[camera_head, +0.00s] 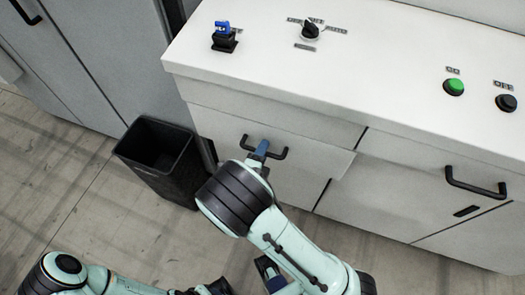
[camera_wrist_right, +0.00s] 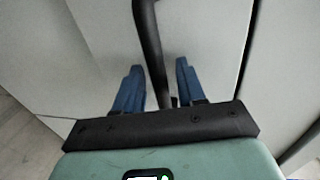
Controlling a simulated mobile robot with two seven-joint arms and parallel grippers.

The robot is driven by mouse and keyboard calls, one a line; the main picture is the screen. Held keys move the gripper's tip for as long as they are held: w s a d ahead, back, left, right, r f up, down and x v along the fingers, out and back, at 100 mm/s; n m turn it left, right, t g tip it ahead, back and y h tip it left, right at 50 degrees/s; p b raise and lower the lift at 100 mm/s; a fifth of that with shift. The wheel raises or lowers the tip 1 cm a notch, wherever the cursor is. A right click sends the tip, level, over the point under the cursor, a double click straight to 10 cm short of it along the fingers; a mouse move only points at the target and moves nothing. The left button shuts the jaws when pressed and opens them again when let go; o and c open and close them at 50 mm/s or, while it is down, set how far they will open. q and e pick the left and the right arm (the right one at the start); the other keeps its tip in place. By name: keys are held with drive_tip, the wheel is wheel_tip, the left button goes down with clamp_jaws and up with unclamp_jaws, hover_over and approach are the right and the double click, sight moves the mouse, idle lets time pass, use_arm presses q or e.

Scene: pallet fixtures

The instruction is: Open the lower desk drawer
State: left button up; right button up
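The white desk (camera_head: 400,95) has a drawer front with a dark bar handle (camera_head: 279,154) on its left half. The right edge of this front (camera_head: 345,165) covers part of the dark seam beside it, so it appears to stand slightly out. My right gripper (camera_head: 262,147) is at the handle. In the right wrist view, the handle (camera_wrist_right: 148,35) passes between its two blue fingers (camera_wrist_right: 158,70), which are apart with gaps beside the bar. My left gripper (camera_head: 240,280) is low at the bottom edge, partly cut off, and its opening is unclear.
A black bin (camera_head: 165,160) stands on the floor left of the desk. Another dark handle (camera_head: 475,188) is on the right front. A blue switch (camera_head: 223,35), a rotary knob (camera_head: 310,31), a green button (camera_head: 454,87) and a black button (camera_head: 507,103) are on top. Grey cabinets (camera_head: 95,50) stand at left.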

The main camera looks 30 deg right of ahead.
clamp_jaws()
